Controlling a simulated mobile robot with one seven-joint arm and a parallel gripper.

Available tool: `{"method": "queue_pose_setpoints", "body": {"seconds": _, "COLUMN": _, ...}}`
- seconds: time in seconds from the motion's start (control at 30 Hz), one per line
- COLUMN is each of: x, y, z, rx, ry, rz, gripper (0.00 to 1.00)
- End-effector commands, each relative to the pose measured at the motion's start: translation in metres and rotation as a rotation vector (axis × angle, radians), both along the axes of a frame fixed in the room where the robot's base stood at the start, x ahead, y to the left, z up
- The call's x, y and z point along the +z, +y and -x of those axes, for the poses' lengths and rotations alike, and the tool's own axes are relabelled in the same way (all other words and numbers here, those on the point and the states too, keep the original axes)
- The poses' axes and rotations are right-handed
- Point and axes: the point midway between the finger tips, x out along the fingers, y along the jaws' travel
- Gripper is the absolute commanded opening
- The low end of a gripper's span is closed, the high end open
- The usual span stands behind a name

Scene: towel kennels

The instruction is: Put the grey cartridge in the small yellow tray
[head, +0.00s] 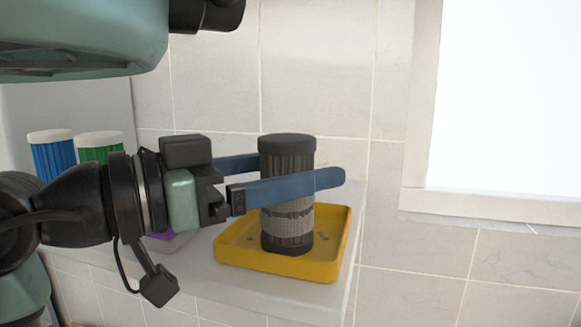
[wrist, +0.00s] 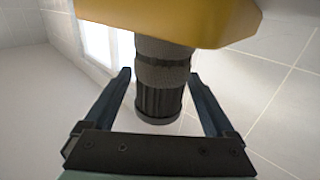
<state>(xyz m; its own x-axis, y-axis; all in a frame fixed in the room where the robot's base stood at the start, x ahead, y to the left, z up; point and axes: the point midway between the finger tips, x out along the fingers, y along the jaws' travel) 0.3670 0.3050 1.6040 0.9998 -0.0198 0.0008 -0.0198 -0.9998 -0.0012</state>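The grey cartridge (head: 287,221) is a dark ribbed cylinder with a lighter grey textured band. It stands upright inside the small yellow tray (head: 338,243) in the head view. My gripper (head: 300,177) reaches in from the left, with one blue finger in front of the cartridge and one behind it. In the wrist view, the cartridge (wrist: 160,90) is between the two fingers, with a gap on each side, so my gripper is open around it. The tray (wrist: 190,22) hides the cartridge's lower end there.
The tray sits on a pale ledge (head: 205,268), near its right end. A blue cartridge (head: 53,160) and a green cartridge (head: 100,154), both with white tops, stand at the left behind my arm. A purple object (head: 161,235) is partly hidden. A tiled wall and bright window (head: 505,90) lie beyond.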

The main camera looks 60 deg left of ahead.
Motion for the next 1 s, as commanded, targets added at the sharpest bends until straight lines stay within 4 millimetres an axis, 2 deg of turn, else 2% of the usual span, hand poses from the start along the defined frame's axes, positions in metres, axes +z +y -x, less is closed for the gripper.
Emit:
{"method": "queue_pose_setpoints", "body": {"seconds": 0.37, "x": -0.001, "y": 0.001, "z": 0.006, "rx": 0.001, "ry": 0.000, "rz": 0.001, "gripper": 1.00}}
{"method": "queue_pose_setpoints", "body": {"seconds": 0.47, "x": -0.001, "y": 0.001, "z": 0.019, "rx": 0.003, "ry": -0.001, "rz": 0.000, "gripper": 1.00}}
{"method": "queue_pose_setpoints", "body": {"seconds": 0.8, "x": -0.001, "y": 0.003, "z": 0.093, "rx": 0.004, "ry": -0.001, "rz": 0.001, "gripper": 1.00}}
{"method": "queue_pose_setpoints", "body": {"seconds": 1.0, "x": 0.000, "y": 0.003, "z": 0.121, "rx": 0.002, "ry": 0.000, "rz": 0.000, "gripper": 1.00}}
